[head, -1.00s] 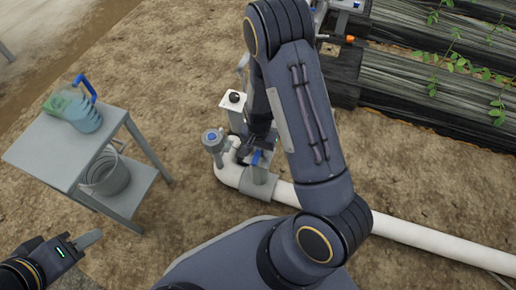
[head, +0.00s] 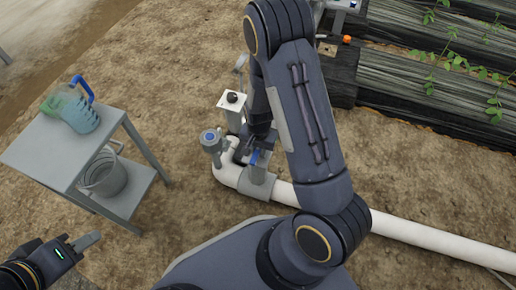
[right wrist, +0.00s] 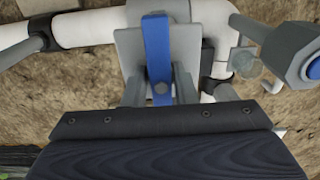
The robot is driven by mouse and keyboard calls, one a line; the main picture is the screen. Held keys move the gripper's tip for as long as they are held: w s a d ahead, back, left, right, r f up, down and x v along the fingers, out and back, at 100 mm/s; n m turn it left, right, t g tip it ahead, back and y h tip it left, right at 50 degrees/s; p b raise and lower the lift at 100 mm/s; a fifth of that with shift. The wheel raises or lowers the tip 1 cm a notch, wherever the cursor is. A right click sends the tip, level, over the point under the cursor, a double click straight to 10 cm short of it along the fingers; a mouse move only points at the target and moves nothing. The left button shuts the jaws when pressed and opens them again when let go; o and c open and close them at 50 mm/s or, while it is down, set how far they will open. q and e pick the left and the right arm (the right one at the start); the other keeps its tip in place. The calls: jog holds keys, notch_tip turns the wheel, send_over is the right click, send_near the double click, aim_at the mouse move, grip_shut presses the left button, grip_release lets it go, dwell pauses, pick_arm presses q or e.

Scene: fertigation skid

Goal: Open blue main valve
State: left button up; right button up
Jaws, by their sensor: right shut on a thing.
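The blue main valve handle (right wrist: 157,55) is a flat blue lever with a round bolt, seen in the right wrist view in front of a grey valve body (right wrist: 130,50). In the head view only a small part of the blue handle (head: 255,157) shows beside my right arm. My right gripper (right wrist: 159,92) is shut on the handle, one finger on each side of its lower end. My left gripper (head: 86,240) is at the lower left of the head view, away from the valve; its jaw opening cannot be made out.
A white pipe (head: 420,238) runs along the ground to the lower right. A blue-capped grey fitting (head: 211,141) stands just left of the valve. A grey table (head: 62,150) at left carries a jug (head: 80,110), with a bucket (head: 104,175) on its shelf.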

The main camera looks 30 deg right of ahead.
jog(key=n, duration=0.1)
jog(key=f+n, duration=0.1)
jog(key=n, duration=0.1)
jog(key=s+n, duration=0.1)
jog(key=shift+d+f+n, duration=0.15)
jog(key=shift+d+n, duration=0.05)
jog(key=shift+n, duration=0.1)
jog(key=n, duration=0.5)
jog(key=shift+n, duration=0.3)
jog(key=n, duration=0.5)
jog(key=shift+w, duration=0.1)
jog(key=n, duration=0.4)
jog(key=o, duration=1)
jog(key=r+p, duration=0.4)
jog(key=r, duration=0.1)
jog(key=r+p, duration=0.4)
jog(key=r, duration=0.1)
jog(key=shift+w+a+r+p, duration=0.1)
jog(key=shift+w+r+p, duration=0.1)
jog(key=shift+r+p, duration=0.15)
jog(key=shift+f, duration=0.15)
